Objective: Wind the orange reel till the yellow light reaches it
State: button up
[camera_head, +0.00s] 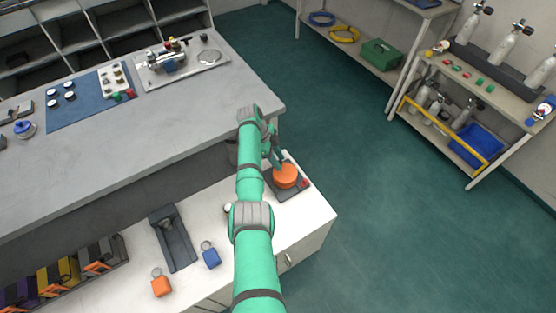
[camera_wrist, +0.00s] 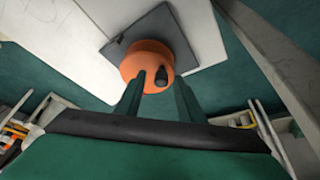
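The orange reel (camera_head: 287,177) sits on a dark grey base plate (camera_head: 291,194) near the right end of the low white cabinet. In the wrist view the reel (camera_wrist: 148,58) is a round orange drum with a small black knob (camera_wrist: 161,76) near its edge. My gripper (camera_wrist: 160,80) is over that edge of the reel. Its two green fingers are apart, and the knob appears between their tips with gaps on both sides. I cannot tell whether the tips touch the reel. In the head view my gripper (camera_head: 277,162) partly covers the reel. I cannot make out a yellow light.
A small red part (camera_head: 304,183) shows beside the reel. A blue padlock (camera_head: 210,256), an orange padlock (camera_head: 161,284) and a dark tray (camera_head: 173,238) lie on the cabinet further left. The grey counter (camera_head: 190,120) rises behind. Green floor (camera_head: 370,200) is clear to the right.

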jog(key=shift+r, duration=0.1)
jog(key=shift+r, duration=0.25)
notch_tip(320, 180, up, 2)
jog(key=shift+r, duration=0.15)
jog(key=s+r, duration=1)
jog(key=s, duration=0.4)
jog(key=shift+d, duration=0.45)
